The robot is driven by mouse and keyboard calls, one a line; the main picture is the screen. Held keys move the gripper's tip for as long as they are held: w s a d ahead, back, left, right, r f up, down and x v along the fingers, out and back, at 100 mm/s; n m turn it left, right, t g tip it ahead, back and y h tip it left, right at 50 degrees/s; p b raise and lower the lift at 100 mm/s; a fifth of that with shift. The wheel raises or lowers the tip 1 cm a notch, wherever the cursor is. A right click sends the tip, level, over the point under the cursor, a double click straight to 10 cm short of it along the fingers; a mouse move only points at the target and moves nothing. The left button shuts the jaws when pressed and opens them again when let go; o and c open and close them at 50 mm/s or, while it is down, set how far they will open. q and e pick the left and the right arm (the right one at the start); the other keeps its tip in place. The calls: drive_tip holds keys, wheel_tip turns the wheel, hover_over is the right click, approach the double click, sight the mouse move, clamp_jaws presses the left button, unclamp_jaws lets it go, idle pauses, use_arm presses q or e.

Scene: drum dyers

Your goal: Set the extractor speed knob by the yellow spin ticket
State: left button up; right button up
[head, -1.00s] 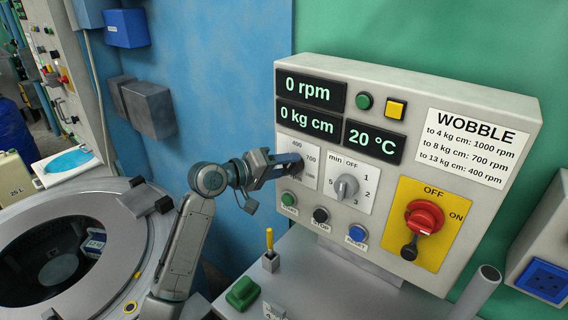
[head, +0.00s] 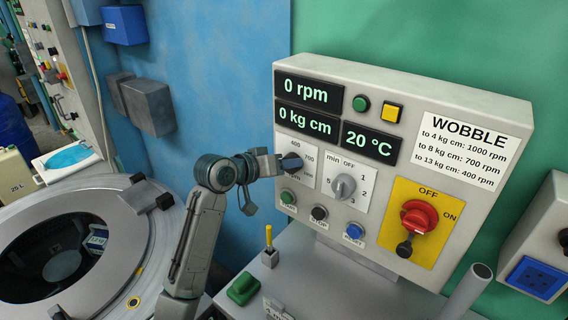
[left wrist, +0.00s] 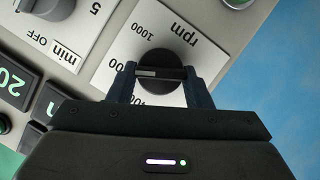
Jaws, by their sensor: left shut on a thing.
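The speed knob (head: 292,162) is a round dark knob on a white dial plate marked 400, 700 and 1000, at the left of the control box. My left gripper (head: 281,163) is shut on it from the left. In the left wrist view, the black knob (left wrist: 160,64) sits between the two fingers of my left gripper (left wrist: 160,78). Its white mark points left in that view, toward a partly hidden label ending in 00. The displays read 0 rpm, 0 kg cm and 20 °C. I cannot make out a yellow spin ticket. My right gripper is out of view.
A grey minute knob (head: 343,187) is right of the speed knob. A WOBBLE chart (head: 461,150) and a red switch (head: 419,215) on yellow are farther right. Push buttons (head: 319,213) line up below. A round drum machine (head: 130,240) stands at the left.

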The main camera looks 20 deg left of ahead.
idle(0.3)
use_arm(q)
drive_tip(key=o, duration=1)
drive_tip(key=b+v, duration=0.4)
drive_tip(key=v, duration=0.6)
drive_tip(key=shift+s, duration=0.35)
drive_tip(key=shift+a, duration=0.1)
